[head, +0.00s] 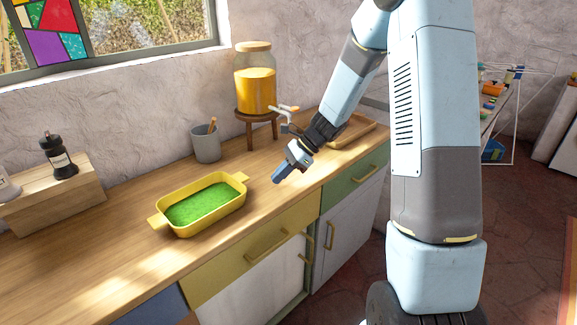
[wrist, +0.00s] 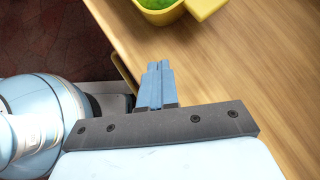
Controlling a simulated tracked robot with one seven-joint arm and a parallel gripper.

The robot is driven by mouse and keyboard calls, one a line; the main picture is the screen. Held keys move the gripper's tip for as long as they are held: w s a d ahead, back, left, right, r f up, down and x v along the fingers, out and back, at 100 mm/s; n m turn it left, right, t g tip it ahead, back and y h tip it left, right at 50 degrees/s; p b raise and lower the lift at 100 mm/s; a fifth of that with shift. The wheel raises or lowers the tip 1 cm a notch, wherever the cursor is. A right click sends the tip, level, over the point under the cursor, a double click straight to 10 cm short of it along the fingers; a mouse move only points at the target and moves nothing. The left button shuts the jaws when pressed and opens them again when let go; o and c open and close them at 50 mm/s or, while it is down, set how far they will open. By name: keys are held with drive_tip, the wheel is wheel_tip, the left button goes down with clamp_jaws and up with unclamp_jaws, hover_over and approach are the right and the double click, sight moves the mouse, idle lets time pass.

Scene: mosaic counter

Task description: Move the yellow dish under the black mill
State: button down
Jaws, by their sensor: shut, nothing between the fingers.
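The yellow dish (head: 213,222) is a rectangular pan with two side handles and something green inside. It stands upright on the wooden counter, left of my gripper. Part of it shows at the top of the wrist view (wrist: 207,7). The black mill (head: 57,157) has a pale label and stands on a wooden block riser at the far left of the counter. My gripper (head: 277,177) is shut and empty, above the counter near its front edge. It is to the right of the dish and apart from it. In the wrist view the closed blue fingers (wrist: 157,68) point toward the dish side.
The wooden riser (head: 62,200) stands left of the dish, with a pale bottle (head: 7,186) partly in view. A grey cup (head: 206,144) and a yellow-filled dispenser (head: 255,85) on a stool stand behind. A wooden tray (head: 352,134) lies right. Counter between dish and riser is clear.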

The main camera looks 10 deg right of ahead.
drive_tip(key=x, duration=0.3)
drive_tip(key=shift+s+f, duration=0.1)
drive_tip(key=shift+s+a+r, duration=0.1)
drive_tip(key=shift+a+r, duration=0.1)
drive_tip(key=shift+a, duration=1.75)
